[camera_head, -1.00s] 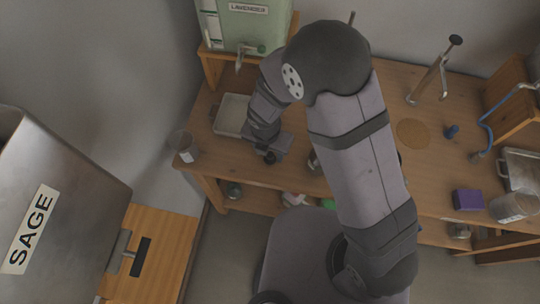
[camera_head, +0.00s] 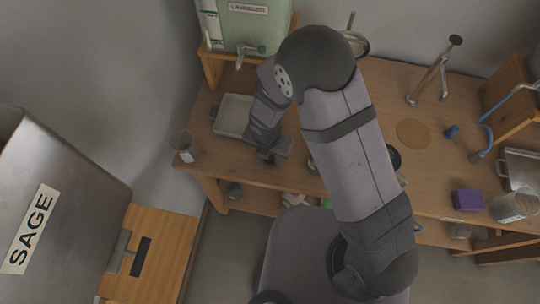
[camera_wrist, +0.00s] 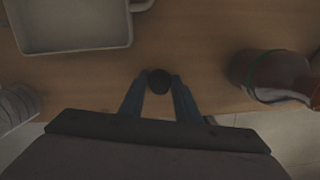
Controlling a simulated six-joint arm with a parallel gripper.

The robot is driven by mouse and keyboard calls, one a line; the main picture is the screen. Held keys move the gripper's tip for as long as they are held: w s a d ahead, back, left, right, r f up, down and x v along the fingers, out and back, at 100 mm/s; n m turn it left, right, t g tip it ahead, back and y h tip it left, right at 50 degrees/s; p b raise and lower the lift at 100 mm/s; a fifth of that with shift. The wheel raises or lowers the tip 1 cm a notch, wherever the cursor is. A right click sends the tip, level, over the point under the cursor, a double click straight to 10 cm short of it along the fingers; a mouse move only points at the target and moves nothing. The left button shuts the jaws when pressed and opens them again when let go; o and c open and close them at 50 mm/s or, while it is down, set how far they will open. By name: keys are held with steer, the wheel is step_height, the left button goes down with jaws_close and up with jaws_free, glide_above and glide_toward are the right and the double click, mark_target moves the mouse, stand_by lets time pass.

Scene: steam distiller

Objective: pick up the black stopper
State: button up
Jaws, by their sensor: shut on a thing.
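The black stopper (camera_wrist: 159,81) is round and dark, and sits between the tips of my two fingers in the wrist view. My gripper (camera_wrist: 159,83) is shut on it. In the head view my gripper (camera_head: 268,158) is over the front edge of the wooden bench (camera_head: 240,173), right of the white tray. The stopper is hardly distinguishable from the dark fingers there. I cannot tell how high it is above the bench.
A white tray (camera_head: 233,114) lies behind my gripper and a clear beaker (camera_head: 184,146) stands to its left. A reddish-brown vessel (camera_wrist: 275,75) is close on the right in the wrist view. A green lavender tank (camera_head: 245,27) stands at the back left.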

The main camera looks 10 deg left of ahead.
steer(key=shift+r, duration=0.1)
step_height(320, 180, up, 10)
steer(key=shift+f, duration=0.1)
steer(key=w+d+r+m+p, duration=0.4)
steer(key=w+d+r+p, duration=0.25)
steer(key=d, duration=0.35)
steer(key=s+d+r+m+g+p, duration=0.1)
steer(key=s+d+m, duration=0.1)
steer(key=m, duration=0.9)
steer(key=s+d+r+m+g+p, duration=0.1)
steer(key=s+d+m, duration=0.2)
steer(key=m, duration=0.9)
steer(key=shift+s+r+g+h, duration=0.2)
steer(key=shift+r+g+h, duration=0.05)
steer(key=shift+g+h, duration=0.05)
steer(key=shift+f, duration=0.15)
steer(key=shift+f+b, duration=2.7)
steer(key=shift+f, duration=0.25)
